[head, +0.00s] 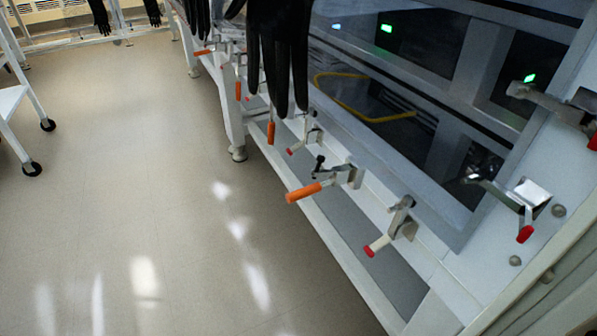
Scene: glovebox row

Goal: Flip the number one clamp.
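Several toggle clamps run along the front frame of the glovebox in the head view. The nearest orange-handled clamp (345,178) has its handle sticking out level to the left, over the floor. A red-tipped clamp (402,216) sits to its right, its handle pointing down and left. Another red-tipped clamp (525,202) is on the right post, handle down. A further red-tipped clamp (545,99) is at the upper right edge. Farther back, an orange handle (271,132) hangs down. No number label is readable, so I cannot tell which clamp is number one. My gripper is not in view.
Long black gloves (280,50) hang from the glovebox above the farther clamps. The glovebox window (400,75) shows green lights. A white wheeled cart (12,100) stands at the left. The pale floor (130,180) between is clear.

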